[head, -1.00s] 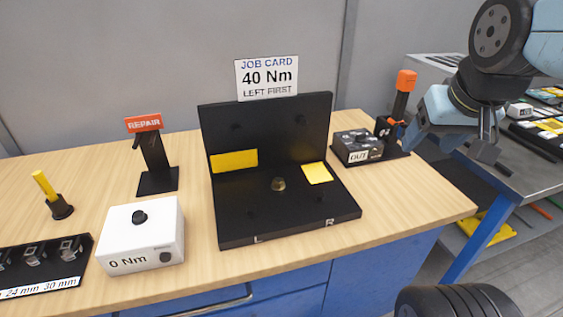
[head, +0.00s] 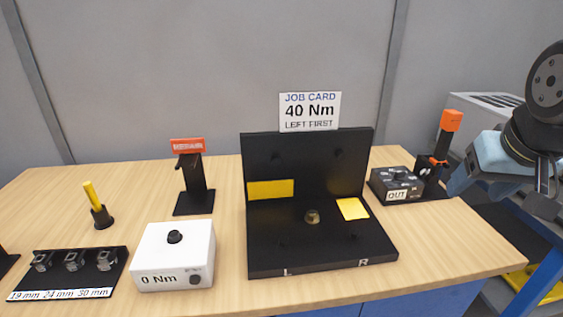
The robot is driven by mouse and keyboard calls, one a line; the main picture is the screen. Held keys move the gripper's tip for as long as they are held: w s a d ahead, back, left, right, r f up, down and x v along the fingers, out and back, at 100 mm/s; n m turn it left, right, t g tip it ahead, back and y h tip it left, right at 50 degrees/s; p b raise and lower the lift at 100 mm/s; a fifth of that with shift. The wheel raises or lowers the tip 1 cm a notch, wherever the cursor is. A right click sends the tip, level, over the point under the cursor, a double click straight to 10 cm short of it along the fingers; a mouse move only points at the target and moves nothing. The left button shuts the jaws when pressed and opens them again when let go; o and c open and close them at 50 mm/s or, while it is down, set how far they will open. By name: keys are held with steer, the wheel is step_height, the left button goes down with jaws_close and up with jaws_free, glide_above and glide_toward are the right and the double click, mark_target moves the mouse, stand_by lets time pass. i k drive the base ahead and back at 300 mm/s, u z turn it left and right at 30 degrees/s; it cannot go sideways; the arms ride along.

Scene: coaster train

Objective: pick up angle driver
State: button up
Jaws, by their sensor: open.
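The likely angle driver (head: 450,122), with an orange top and a dark body, stands upright in a black holder at the back right of the bench in the head view. Its lower part is dark against the holder, so its exact shape is hard to tell. My gripper (head: 546,200) is at the right edge of the view, to the right of the driver and apart from it. It is open, with nothing seen between its fingers, which are small and partly hidden.
A dark box marked OUT (head: 397,196) sits just left of the driver. The black job-card fixture (head: 320,250) fills the bench middle. A white 0 Nm box (head: 175,258), REPAIR stand (head: 194,203), yellow-handled tool (head: 93,195) and socket rack (head: 65,285) are left. Bare wood lies at front right.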

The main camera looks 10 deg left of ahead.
mark_target(452, 120)
steer(key=u, duration=0.6)
steer(key=k, duration=1.25)
steer(key=z, duration=0.65)
steer(key=i, duration=1)
steer(key=u, duration=0.05)
